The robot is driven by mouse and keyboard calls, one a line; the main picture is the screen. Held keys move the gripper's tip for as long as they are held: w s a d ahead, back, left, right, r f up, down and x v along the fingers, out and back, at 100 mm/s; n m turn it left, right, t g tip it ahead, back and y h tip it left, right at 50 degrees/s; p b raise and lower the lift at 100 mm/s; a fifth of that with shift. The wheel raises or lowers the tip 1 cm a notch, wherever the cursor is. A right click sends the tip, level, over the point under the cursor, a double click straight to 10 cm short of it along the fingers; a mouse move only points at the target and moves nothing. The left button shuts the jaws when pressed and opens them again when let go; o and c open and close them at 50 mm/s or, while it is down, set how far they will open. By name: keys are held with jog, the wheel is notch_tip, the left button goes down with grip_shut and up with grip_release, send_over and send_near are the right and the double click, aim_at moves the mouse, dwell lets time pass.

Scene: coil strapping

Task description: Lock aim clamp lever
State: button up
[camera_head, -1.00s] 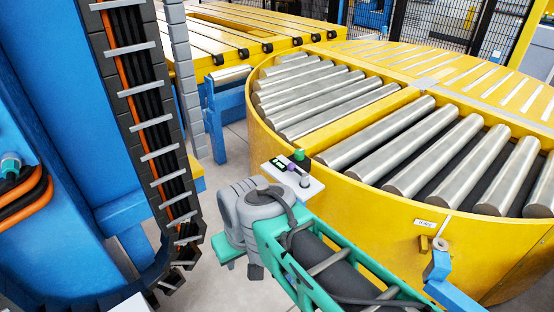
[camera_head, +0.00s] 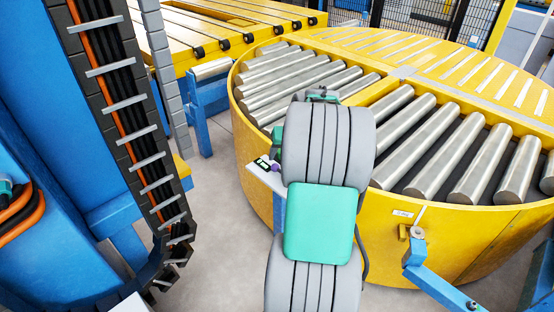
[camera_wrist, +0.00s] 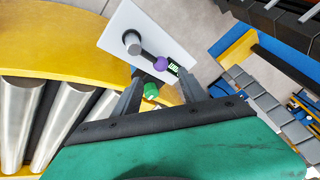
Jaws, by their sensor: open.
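A small white plate (camera_wrist: 122,27) in the wrist view carries a grey cylindrical post (camera_wrist: 132,43), a purple knob (camera_wrist: 159,62), a small lit display (camera_wrist: 173,67) and a green knob (camera_wrist: 151,91). I cannot tell which part is the clamp lever. My gripper (camera_wrist: 160,76) is open. Its two dark fingers reach toward the plate, with the green knob showing between them near the left finger; contact cannot be told. In the head view the white plate (camera_head: 268,178) shows left of my arm, with its display (camera_head: 262,163); my arm hides the gripper's fingers.
A round yellow turntable (camera_head: 258,178) with steel rollers (camera_head: 402,105) stands beside and behind the plate. A blue bracket (camera_head: 440,285) is at lower right. A blue machine with a cable chain (camera_head: 125,115) stands at left. Grey floor lies between.

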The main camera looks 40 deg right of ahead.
aim_at(276, 165)
jog(key=p+x, duration=0.1)
jog(key=x, duration=0.6)
jog(key=shift+w+a+f, duration=0.1)
jog(key=shift+f, duration=0.15)
jog(key=shift+c, duration=0.3)
grip_shut()
dwell(0.7)
